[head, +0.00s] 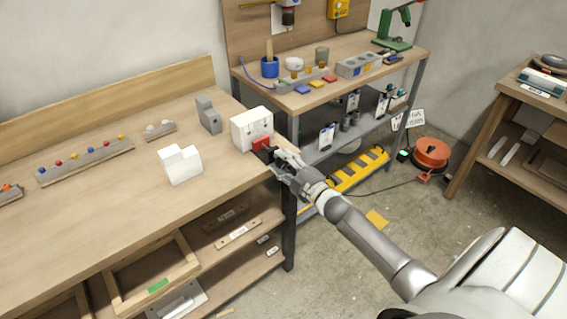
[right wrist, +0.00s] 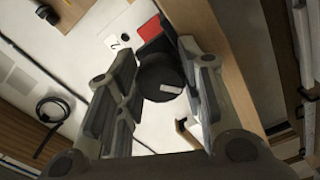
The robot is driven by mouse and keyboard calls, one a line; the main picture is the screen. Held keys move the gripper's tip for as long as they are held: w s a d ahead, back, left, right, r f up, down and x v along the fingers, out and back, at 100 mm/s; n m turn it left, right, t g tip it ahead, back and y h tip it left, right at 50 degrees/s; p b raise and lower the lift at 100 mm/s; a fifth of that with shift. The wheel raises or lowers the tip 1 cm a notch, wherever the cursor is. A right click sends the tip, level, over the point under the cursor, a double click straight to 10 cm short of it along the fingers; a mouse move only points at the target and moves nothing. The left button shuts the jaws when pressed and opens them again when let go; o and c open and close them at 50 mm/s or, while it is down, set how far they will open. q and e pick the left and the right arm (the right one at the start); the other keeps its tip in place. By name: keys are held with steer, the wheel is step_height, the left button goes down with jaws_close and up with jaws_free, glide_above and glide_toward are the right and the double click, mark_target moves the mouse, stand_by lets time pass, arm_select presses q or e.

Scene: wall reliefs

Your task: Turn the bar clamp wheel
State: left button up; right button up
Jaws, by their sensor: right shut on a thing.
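A white block (head: 250,125) stands near the right end of the long wooden bench, with a red part (head: 261,143) low on its front. The red part also shows in the right wrist view (right wrist: 148,28). My right gripper (head: 272,156) is at the block's front, by the red part. In the right wrist view a dark round wheel (right wrist: 160,74) with a pale mark sits between the two fingers, which are shut on it. In the head view the gripper mostly hides the wheel. My left gripper is not in view.
A white stepped block (head: 180,165) and a grey block (head: 208,115) stand to the left on the bench. A second bench (head: 335,55) with tools is behind. An orange cable reel (head: 431,153) lies on the floor. The bench top's middle is mostly clear.

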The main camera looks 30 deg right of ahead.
steer(key=shift+f, duration=0.1)
steer(key=o, duration=1)
steer(key=shift+o, duration=0.2)
steer(key=s+d, duration=0.1)
steer(key=s, duration=1.1)
